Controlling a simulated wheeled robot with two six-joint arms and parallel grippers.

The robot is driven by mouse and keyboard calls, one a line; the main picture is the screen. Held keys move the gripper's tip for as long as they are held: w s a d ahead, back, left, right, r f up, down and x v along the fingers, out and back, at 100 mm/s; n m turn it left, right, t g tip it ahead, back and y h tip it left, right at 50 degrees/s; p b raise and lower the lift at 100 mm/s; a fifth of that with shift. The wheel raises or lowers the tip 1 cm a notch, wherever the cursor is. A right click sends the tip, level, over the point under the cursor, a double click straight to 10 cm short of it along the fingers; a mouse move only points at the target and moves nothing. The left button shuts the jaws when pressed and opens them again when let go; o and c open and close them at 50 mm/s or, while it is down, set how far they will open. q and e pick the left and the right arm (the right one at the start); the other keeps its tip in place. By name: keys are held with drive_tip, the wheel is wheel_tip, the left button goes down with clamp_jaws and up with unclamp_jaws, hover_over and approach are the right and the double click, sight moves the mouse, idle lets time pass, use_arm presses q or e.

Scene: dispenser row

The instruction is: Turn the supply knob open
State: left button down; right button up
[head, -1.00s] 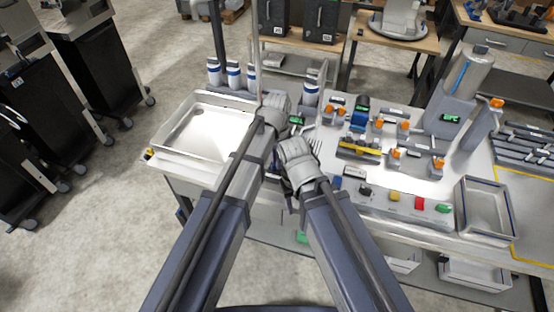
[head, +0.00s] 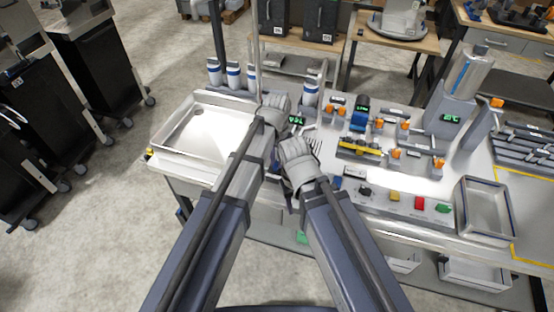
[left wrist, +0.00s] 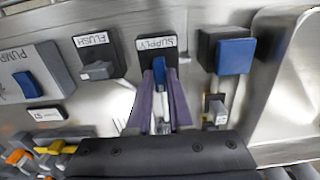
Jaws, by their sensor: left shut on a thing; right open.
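The supply knob (left wrist: 159,68) is a small blue-topped handle on a dark square base beneath a SUPPLY label (left wrist: 156,43) in the left wrist view. The two purple-grey fingers of my left gripper (left wrist: 162,82) stand on either side of the knob and are shut on it. In the head view my left gripper (head: 274,106) is at the bench's rear-left part, and its hand and arm hide the knob. My right gripper (head: 288,188) is open, lower and nearer at the bench's front edge; its fingers are mostly hidden.
A FLUSH knob (left wrist: 98,70) and a blue block (left wrist: 235,56) flank the supply knob. A metal tray (head: 172,140) lies left of my arms. Several white bottles (head: 233,75) stand behind. A panel with coloured buttons (head: 395,197) and an empty tray (head: 484,208) are to the right.

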sight(277, 163)
use_arm(q)
drive_tip(key=shift+n, duration=0.3)
drive_tip(key=c, duration=0.8)
unclamp_jaws()
drive_tip(key=shift+r, duration=0.15)
wheel_tip(277, 163, up, 8)
drive_tip(key=p, duration=0.8)
drive_tip(key=shift+f, duration=0.2)
